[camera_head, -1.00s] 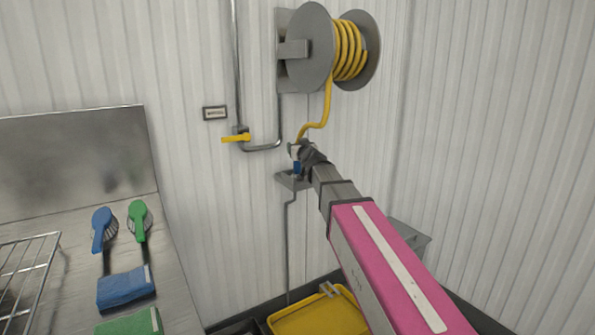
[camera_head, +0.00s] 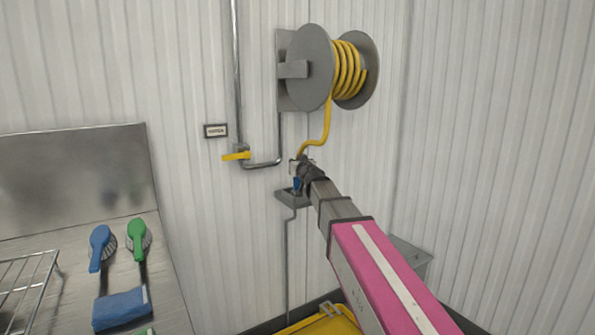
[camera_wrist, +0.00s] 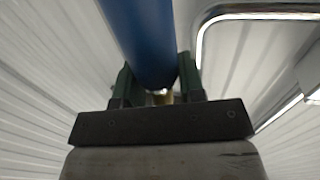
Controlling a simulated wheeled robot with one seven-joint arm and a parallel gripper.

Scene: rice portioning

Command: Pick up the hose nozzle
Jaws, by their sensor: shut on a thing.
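The hose nozzle shows in the wrist view as a blue cylinder (camera_wrist: 143,40) between the two dark green fingers of my gripper (camera_wrist: 157,84). The fingers are shut on it. In the head view my gripper (camera_head: 298,170) is at the wall below the hose reel, and a small blue part of the nozzle (camera_head: 296,184) shows just under it. The yellow hose (camera_head: 327,122) hangs from the reel down to my gripper. The nozzle's lower end is close to a small grey wall holder (camera_head: 290,199); I cannot tell whether it touches it.
The hose reel (camera_head: 307,68) is mounted on the wall above. A yellow valve lever (camera_head: 236,156) on a pipe is to the left. A steel counter with a blue brush (camera_head: 101,245), a green brush (camera_head: 138,238) and a blue cloth (camera_head: 121,308) is at lower left. A yellow bin (camera_head: 322,322) stands below.

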